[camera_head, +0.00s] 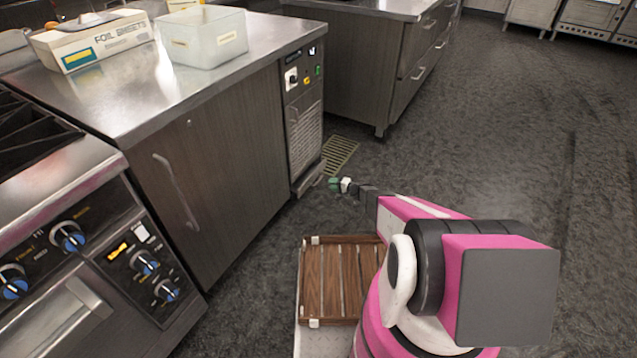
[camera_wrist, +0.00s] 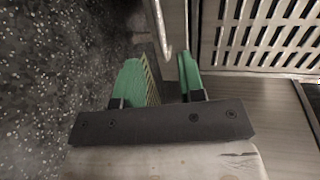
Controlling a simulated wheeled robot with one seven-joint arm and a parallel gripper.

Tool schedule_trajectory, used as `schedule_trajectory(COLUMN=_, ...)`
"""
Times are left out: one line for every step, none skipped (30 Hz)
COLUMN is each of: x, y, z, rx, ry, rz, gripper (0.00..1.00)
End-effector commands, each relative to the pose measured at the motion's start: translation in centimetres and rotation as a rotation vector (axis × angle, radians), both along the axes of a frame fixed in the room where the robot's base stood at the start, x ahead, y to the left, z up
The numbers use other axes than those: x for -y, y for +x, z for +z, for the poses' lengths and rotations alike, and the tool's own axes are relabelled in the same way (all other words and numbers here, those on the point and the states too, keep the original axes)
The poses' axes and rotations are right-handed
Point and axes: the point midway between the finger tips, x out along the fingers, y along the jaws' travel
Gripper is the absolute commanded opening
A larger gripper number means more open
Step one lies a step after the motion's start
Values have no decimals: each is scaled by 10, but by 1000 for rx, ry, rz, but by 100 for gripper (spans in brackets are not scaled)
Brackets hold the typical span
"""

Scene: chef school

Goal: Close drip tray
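The drip tray (camera_head: 309,179) is a low metal piece at the foot of a tall grilled unit in the end of the counter. It appears to stick out a little from the unit's base. My gripper (camera_head: 339,184) is low beside it, just to its right in the head view. In the wrist view my gripper (camera_wrist: 156,78) is open, its two green fingers apart with nothing held between them. A pale narrow metal edge (camera_wrist: 160,30) shows just beyond the gap, perhaps part of the tray. I cannot tell whether the fingers touch it.
The unit's slatted grille (camera_wrist: 265,35) is close at the right in the wrist view. A floor drain grate (camera_head: 339,153) lies beyond my gripper. A stove (camera_head: 75,260) is at the left. A plastic bin (camera_head: 203,42) stands on the counter. Floor at the right is clear.

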Motion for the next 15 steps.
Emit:
schedule_trajectory(x=-7, y=5, z=-3, rx=0, ry=0, rz=1, gripper=36)
schedule_trajectory(x=-12, y=8, z=-4, rx=0, ry=0, rz=1, gripper=36)
schedule_trajectory(x=-18, y=12, z=-6, rx=-1, ry=-1, rz=1, gripper=36)
schedule_trajectory(x=-23, y=14, z=-7, rx=-1, ry=-1, rz=2, gripper=36)
schedule_trajectory(x=-28, y=17, z=-8, rx=-1, ry=-1, rz=2, gripper=36)
schedule_trajectory(x=-34, y=21, z=-10, rx=-1, ry=-1, rz=2, gripper=36)
schedule_trajectory(x=-38, y=23, z=-11, rx=-1, ry=-2, rz=2, gripper=36)
schedule_trajectory(x=-43, y=26, z=-12, rx=-1, ry=-2, rz=2, gripper=36)
schedule_trajectory(x=-49, y=29, z=-13, rx=-1, ry=-2, rz=2, gripper=36)
schedule_trajectory(x=-53, y=32, z=-14, rx=-2, ry=-1, rz=1, gripper=36)
schedule_trajectory(x=-56, y=34, z=-15, rx=-2, ry=-1, rz=1, gripper=36)
schedule_trajectory(x=-61, y=36, z=-16, rx=-2, ry=-1, rz=1, gripper=36)
schedule_trajectory(x=-64, y=38, z=-16, rx=-2, ry=-1, rz=1, gripper=36)
schedule_trajectory(x=-67, y=40, z=-17, rx=-2, ry=-1, rz=2, gripper=36)
schedule_trajectory(x=-71, y=41, z=-18, rx=-2, ry=-1, rz=2, gripper=36)
